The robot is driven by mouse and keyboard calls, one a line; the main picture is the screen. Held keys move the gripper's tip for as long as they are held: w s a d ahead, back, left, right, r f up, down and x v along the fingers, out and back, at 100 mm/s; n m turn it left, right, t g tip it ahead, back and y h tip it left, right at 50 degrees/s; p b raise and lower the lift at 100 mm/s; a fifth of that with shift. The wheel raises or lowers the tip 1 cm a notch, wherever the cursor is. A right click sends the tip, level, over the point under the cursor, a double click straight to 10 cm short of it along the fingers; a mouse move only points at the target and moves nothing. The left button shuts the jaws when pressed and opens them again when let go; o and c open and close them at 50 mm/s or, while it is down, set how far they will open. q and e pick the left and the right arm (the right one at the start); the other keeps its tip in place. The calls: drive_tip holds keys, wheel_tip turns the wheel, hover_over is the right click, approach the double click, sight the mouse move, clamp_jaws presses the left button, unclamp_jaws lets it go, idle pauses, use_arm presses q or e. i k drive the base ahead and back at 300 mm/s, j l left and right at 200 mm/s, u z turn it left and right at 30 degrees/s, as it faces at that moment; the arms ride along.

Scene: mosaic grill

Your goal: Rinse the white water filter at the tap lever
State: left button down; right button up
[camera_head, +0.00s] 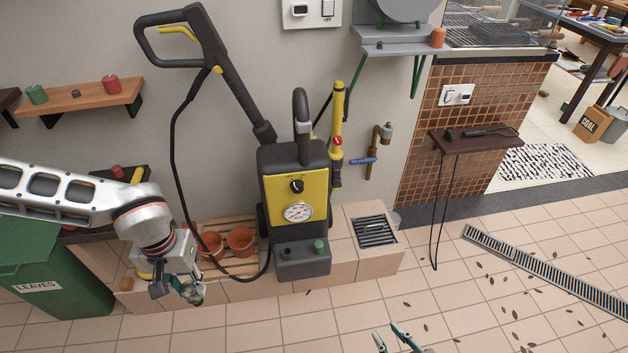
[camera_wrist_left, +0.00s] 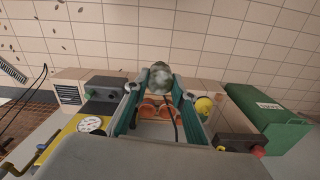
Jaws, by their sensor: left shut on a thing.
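My left gripper (camera_head: 188,292) is in the lower left of the head view, in front of the terracotta pots. In the left wrist view its fingers (camera_wrist_left: 160,92) are closed on a mottled grey-white, rounded thing (camera_wrist_left: 160,76), apparently the water filter stained greenish. In the head view the fingers largely hide it. The brass tap (camera_head: 375,150) with its blue lever (camera_head: 362,161) is on the wall right of the pressure washer, well away from my left gripper. My right gripper (camera_head: 393,340) shows only its teal fingertips at the bottom edge, apart and with nothing visible between them.
The yellow and black pressure washer (camera_head: 292,200) stands between my left gripper and the tap; its hose hangs on the left. A drain grate (camera_head: 376,231) lies below the tap. A green leaves bin (camera_head: 60,270) stands at left. The tiled floor in front is open.

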sight(371, 160)
drive_tip(key=i+l+u, duration=0.25)
drive_tip(key=l+u, duration=0.3)
drive_tip(key=l, duration=0.15)
drive_tip(key=i+l+u, duration=0.1)
drive_tip(key=l, duration=0.3)
drive_tip(key=i+l+u, duration=0.1)
drive_tip(key=l, duration=0.3)
drive_tip(key=i+l, duration=0.1)
drive_tip(key=l, duration=0.4)
drive_tip(key=i+l, duration=0.1)
drive_tip(key=l, duration=0.4)
drive_tip(key=i+l+u, duration=0.1)
drive_tip(key=l, duration=0.4)
drive_tip(key=i+l, duration=0.1)
drive_tip(key=l, duration=0.95)
drive_tip(key=i+u, duration=0.05)
drive_tip(key=i, duration=0.05)
